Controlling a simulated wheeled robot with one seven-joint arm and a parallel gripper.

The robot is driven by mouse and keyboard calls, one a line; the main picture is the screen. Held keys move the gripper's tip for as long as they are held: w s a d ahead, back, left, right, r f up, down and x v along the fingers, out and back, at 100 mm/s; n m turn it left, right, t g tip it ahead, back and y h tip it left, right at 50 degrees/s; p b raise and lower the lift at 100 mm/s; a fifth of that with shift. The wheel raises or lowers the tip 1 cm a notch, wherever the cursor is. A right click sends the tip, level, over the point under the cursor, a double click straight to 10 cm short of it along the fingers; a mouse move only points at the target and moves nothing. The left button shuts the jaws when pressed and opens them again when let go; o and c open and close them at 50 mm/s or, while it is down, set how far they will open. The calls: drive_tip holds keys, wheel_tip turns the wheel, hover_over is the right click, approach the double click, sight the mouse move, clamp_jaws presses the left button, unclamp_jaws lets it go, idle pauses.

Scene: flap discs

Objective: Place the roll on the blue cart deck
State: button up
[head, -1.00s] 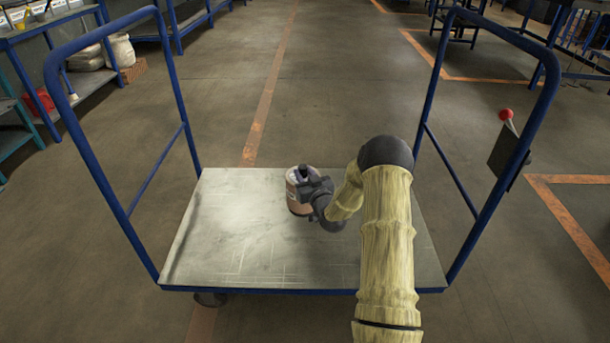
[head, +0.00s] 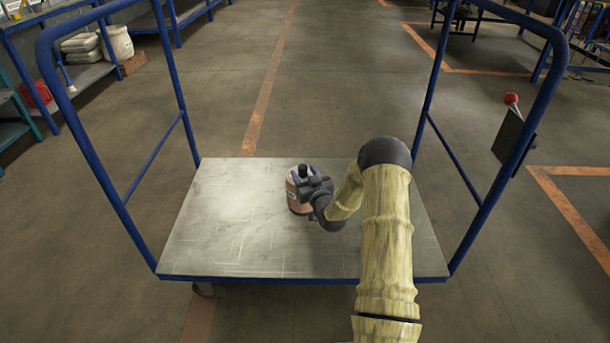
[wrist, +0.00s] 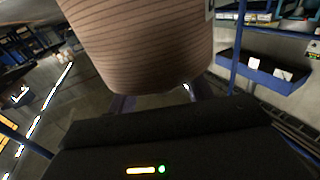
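The roll (head: 298,203) is a brownish, ridged cylinder, upright in the head view over the middle of the cart's flat deck. In the wrist view the roll (wrist: 145,40) fills the top middle, close in front of my gripper. My gripper (head: 306,184) is at the roll, with its fingers around the sides; the fingertips are mostly hidden behind the roll in the wrist view. It looks shut on the roll. The blue cart deck (head: 225,245) is a grey metal plate with a blue edge. I cannot tell whether the roll touches the deck.
Blue tubular handles rise at the cart's left (head: 110,195) and right (head: 490,200) ends. A box with a red knob (head: 512,100) hangs on the right handle. The deck's left part is bare. Shelving (head: 80,70) stands at the back left.

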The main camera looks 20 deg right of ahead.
drive_tip(key=shift+r, duration=0.1)
drive_tip(key=shift+s, duration=0.2)
drive_tip(key=s+p, duration=0.4)
drive_tip(key=s, duration=0.7)
drive_tip(key=shift+s+d+p, duration=0.15)
drive_tip(key=shift+s+p, duration=0.15)
drive_tip(key=shift+p, duration=0.1)
drive_tip(key=s+a+r+n+g, duration=0.2)
drive_tip(key=s+a+r+g, duration=0.1)
drive_tip(key=a+r+g, duration=0.45)
drive_tip(key=s+a+r+g, duration=0.2)
drive_tip(key=s, duration=0.5)
drive_tip(key=s+a+r+m+g, duration=0.1)
drive_tip(key=s+a+r+g, duration=0.1)
drive_tip(key=s, duration=0.5)
drive_tip(key=s+a+r+m+g, duration=0.1)
drive_tip(key=s+a+r+g, duration=0.2)
drive_tip(key=s, duration=0.4)
drive_tip(key=shift+s+a+g, duration=0.15)
drive_tip(key=shift+s+g, duration=0.2)
drive_tip(key=shift+g, duration=0.1)
